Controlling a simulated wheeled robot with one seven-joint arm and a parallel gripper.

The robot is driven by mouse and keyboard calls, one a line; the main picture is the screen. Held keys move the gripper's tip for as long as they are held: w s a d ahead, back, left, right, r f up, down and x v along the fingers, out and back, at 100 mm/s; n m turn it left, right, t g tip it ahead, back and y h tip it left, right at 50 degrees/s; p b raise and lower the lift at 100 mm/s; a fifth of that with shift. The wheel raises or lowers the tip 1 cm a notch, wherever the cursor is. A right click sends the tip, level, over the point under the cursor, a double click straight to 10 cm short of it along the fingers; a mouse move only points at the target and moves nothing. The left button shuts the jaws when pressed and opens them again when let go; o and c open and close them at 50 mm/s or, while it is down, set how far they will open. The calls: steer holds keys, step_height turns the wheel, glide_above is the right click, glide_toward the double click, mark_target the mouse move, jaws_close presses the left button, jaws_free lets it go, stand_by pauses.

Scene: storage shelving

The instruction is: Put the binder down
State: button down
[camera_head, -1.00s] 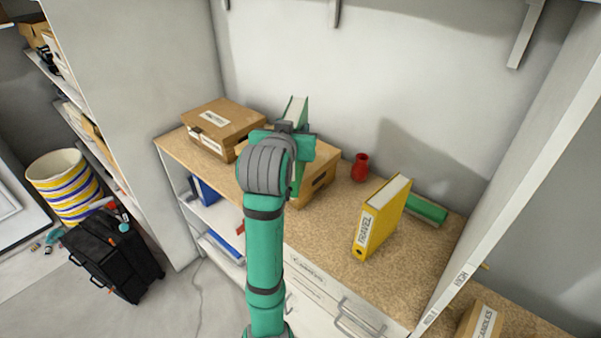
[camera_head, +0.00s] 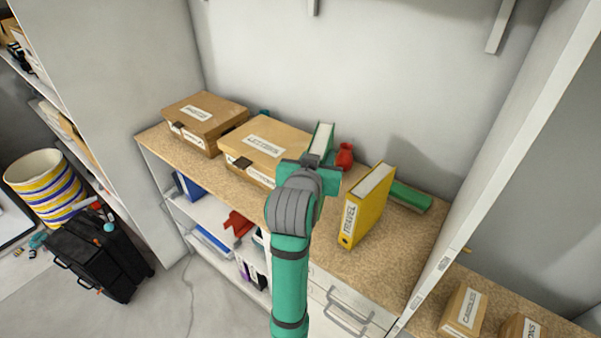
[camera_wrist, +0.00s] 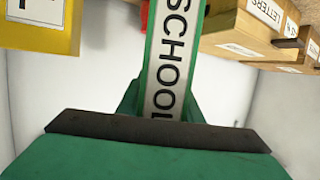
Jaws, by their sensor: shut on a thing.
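A green binder (camera_head: 321,139) with white pages is held upright by my gripper (camera_head: 300,165), between the letters box and the yellow binder. In the wrist view its spine, labelled SCHOOL (camera_wrist: 172,60), runs down into my gripper (camera_wrist: 160,125), which is shut on it. In the head view my wrist hides the binder's lower part, so I cannot tell whether it touches the wooden worktop (camera_head: 385,255).
The letters box (camera_head: 265,135) stands left of the binder, with another box (camera_head: 203,112) beyond. A red vase (camera_head: 345,155), a yellow TRAVEL binder (camera_head: 367,205) and a green thing lying flat (camera_head: 410,197) are on the right. The front right worktop is clear.

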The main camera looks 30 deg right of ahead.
steer(key=shift+f, duration=3.7)
steer(key=c, duration=1.3)
jaws_free()
steer(key=shift+o, duration=0.2)
